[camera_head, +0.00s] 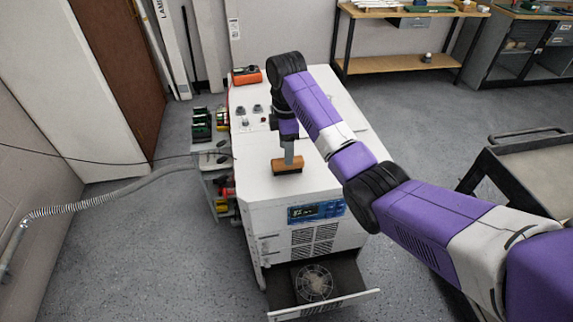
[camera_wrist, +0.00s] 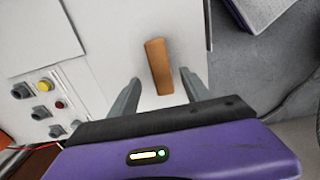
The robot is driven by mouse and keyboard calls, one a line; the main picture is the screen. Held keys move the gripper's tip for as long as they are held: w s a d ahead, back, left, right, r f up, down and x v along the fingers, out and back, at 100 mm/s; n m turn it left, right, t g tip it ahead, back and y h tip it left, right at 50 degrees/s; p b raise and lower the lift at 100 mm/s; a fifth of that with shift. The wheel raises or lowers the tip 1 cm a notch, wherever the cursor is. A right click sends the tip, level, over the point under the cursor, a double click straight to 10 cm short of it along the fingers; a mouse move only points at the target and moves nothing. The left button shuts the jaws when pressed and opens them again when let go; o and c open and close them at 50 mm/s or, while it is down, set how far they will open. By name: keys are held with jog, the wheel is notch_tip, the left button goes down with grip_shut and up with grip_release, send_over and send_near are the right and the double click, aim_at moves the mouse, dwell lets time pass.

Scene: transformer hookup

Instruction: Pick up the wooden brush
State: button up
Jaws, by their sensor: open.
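The wooden brush (camera_head: 288,167) is a small orange-brown block with a darker underside. It lies on the white top of the transformer cabinet (camera_head: 330,180), near its front. In the wrist view the brush (camera_wrist: 158,66) lies lengthwise between the two grey fingers, with its near end a little past the line of the fingertips. My gripper (camera_wrist: 160,88) is open and empty, with a gap on each side of the brush. In the head view my gripper (camera_head: 290,155) points down over the brush and hides part of it. I cannot tell its exact height above the brush.
An orange and black device (camera_head: 246,76) stands at the cabinet's back left. Knobs and buttons (camera_wrist: 42,97) sit on the cabinet top. A side shelf with colored parts (camera_head: 202,125) is on the left. A dark cart (camera_head: 540,165) stands at the right. The cabinet top around the brush is clear.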

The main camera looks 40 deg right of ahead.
notch_tip(320, 180, down, 5)
jog(key=shift+s+p, duration=0.1)
jog(key=shift+p, duration=0.4)
jog(key=shift+c, duration=0.3)
grip_shut()
